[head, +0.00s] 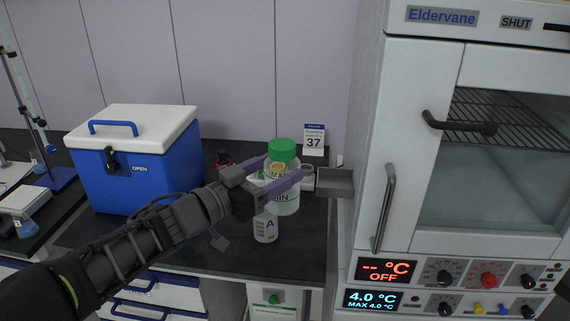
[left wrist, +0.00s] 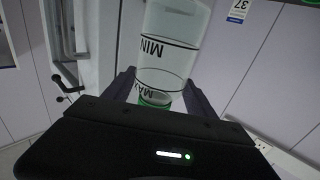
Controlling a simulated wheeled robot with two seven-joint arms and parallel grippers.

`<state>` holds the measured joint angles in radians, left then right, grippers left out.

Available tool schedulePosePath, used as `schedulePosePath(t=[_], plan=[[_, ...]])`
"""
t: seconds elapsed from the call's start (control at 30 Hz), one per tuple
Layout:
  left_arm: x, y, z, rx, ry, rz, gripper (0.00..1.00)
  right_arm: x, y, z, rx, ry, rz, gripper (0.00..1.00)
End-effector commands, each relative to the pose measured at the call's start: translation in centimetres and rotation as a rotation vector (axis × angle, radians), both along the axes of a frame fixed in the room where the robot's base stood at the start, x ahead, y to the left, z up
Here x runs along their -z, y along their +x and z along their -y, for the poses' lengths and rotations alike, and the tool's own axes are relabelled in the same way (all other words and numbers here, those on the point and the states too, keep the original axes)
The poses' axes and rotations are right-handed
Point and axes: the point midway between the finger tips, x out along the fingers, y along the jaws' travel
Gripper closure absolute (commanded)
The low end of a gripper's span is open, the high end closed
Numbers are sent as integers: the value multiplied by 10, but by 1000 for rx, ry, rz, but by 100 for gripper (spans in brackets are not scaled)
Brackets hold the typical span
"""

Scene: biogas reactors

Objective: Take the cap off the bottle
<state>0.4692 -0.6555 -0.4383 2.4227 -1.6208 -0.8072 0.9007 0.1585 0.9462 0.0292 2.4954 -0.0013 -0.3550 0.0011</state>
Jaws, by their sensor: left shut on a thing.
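A clear bottle with MAX and MIN marks (head: 288,205) and a green cap (head: 282,149) is at the right part of the dark bench. The cap is on it. My left gripper (head: 281,172) is shut on the bottle's upper body, below the cap, one finger on each side. In the left wrist view the bottle (left wrist: 165,65) appears upside down between the fingers, with a green ring (left wrist: 154,101) near the palm. I cannot tell whether its base touches the bench. My right gripper is out of view.
A blue cool box with a white lid (head: 150,165) stands at the left. A small grey tray (head: 338,186) juts out beside the white oven cabinet (head: 370,150) at the right. A card reading 37 (head: 314,140) stands behind. A red-topped item (head: 224,158) is partly hidden by my arm.

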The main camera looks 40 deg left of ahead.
Motion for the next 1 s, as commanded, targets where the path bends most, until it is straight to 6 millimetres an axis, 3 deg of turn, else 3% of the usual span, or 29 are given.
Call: schedulePosePath(t=[0.5,0.53,1.0], plan=[[-1,0,0,0,1,3,97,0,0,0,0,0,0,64],[-1,0,0,0,0,3,36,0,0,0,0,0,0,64],[-1,0,0,0,1,3,75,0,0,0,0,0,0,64]])
